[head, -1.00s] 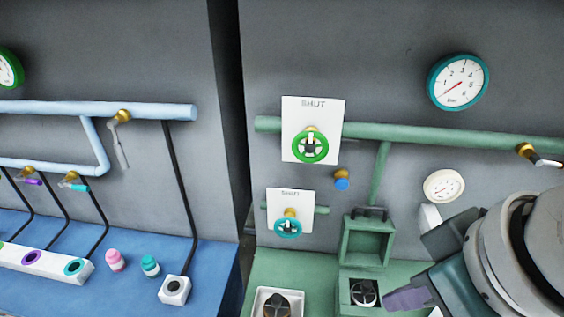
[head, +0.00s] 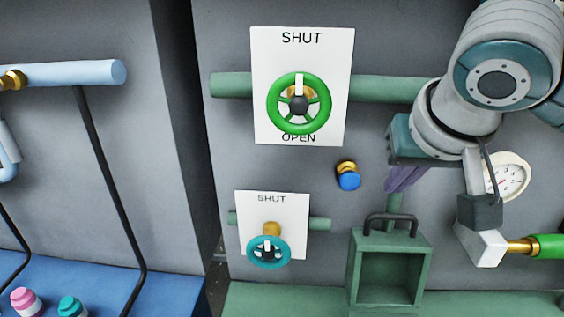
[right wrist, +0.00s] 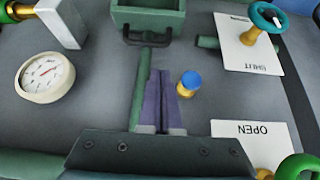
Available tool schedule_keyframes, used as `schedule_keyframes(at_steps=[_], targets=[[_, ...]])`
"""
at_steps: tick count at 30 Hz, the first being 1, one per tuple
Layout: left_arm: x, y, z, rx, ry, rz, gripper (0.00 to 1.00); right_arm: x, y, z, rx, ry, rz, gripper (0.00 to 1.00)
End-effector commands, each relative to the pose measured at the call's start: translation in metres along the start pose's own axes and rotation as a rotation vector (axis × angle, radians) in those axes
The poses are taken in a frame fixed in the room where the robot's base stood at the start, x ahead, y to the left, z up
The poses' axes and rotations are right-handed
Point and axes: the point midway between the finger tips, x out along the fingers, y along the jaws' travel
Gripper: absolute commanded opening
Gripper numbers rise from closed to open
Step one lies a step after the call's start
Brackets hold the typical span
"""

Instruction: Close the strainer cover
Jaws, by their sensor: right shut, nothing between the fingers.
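A green, hollow box-like piece (head: 354,272) with a black handle (head: 390,220) on its top edge stands upright at the lower middle right of the head view. It looks like the strainer cover, raised, with its hollow side facing me. My right gripper (head: 403,180) has purple fingers, shut and empty, above the handle and apart from it. In the right wrist view the shut fingers (right wrist: 162,95) point toward the handle (right wrist: 148,40) and the green cover (right wrist: 150,17). The strainer's inside is out of view. My left gripper is not in view.
A brass stub with a blue end (head: 348,180) sticks out left of my right gripper. A green handwheel (head: 299,103) and a teal handwheel (head: 268,252) are further left. A white gauge (head: 509,178) and a green lever (head: 548,246) are to the right.

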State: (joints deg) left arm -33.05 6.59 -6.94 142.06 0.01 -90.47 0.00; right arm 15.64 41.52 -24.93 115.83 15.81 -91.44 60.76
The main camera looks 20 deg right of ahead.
Motion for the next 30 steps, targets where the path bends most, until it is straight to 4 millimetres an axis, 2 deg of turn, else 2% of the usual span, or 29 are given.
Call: schedule_keyframes(at_steps=[5,18,24,30], targets=[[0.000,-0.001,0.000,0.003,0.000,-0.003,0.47,0.011,0.000,0.000,0.003,-0.002,0.002,0.00],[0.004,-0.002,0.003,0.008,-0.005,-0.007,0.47,0.084,0.000,0.000,0.002,-0.001,0.002,0.00],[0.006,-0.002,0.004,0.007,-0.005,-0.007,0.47,0.098,0.000,0.000,0.002,0.000,0.000,0.00],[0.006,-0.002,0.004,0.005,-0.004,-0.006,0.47,0.100,-0.001,0.000,0.000,0.000,-0.001,0.00]])
